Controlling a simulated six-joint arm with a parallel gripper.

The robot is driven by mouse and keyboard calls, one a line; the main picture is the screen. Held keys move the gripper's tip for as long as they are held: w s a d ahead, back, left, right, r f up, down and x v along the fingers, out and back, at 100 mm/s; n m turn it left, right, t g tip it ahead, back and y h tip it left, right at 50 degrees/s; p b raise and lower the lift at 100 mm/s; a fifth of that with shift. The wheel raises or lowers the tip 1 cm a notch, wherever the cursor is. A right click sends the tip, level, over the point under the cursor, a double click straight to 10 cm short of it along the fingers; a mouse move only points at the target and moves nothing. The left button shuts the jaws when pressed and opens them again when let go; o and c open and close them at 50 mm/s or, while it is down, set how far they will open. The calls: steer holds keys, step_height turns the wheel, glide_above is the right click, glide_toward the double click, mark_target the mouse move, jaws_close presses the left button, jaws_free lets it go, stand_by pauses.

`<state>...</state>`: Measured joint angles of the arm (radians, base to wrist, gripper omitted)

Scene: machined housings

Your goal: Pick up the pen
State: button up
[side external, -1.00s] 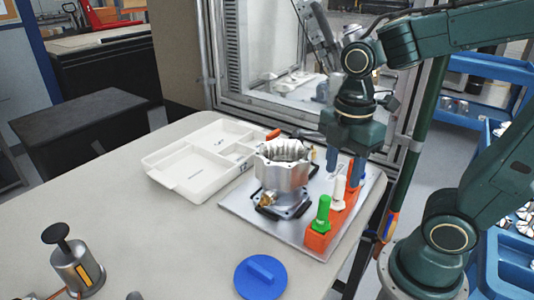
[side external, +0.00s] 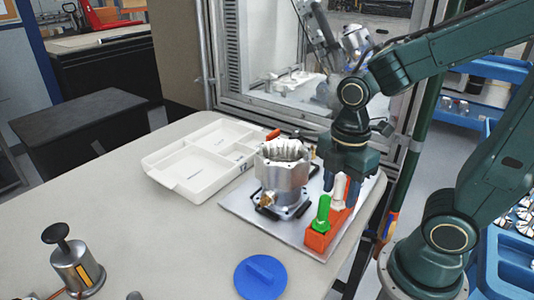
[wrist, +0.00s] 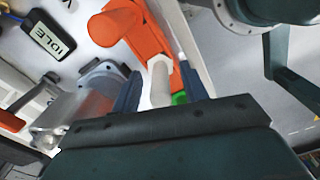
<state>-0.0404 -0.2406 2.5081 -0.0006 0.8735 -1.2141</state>
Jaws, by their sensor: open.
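No item is clearly recognisable as a pen. The slim white tool (side external: 339,188) standing in the orange holder (side external: 318,240) is the most pen-like, and the green-handled tool (side external: 322,212) stands in front of it. In the wrist view, the white tool (wrist: 160,80) shows between the fingers of my gripper (wrist: 162,72), with a visible gap on its right. My gripper (side external: 343,184) is open, low over the holder. An orange tool (wrist: 115,25) stands beyond the fingers in the wrist view. A bit of green (wrist: 180,98) shows near the right finger.
A machined metal housing (side external: 282,175) stands left of the holder on a grey plate (side external: 240,208). A white divided tray (side external: 170,160) lies further left. A blue round lid (side external: 260,278) is at the front. The table's right edge is close to the holder.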

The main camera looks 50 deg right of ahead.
jaws_close()
steer(key=shift+r, duration=0.2)
step_height(320, 180, up, 20)
steer(key=shift+f, duration=0.15)
stand_by(0.8)
steer(key=shift+w, duration=0.15)
stand_by(0.4)
steer(key=w, duration=0.7)
steer(key=shift+w+f, duration=0.15)
steer(key=shift+f, duration=0.15)
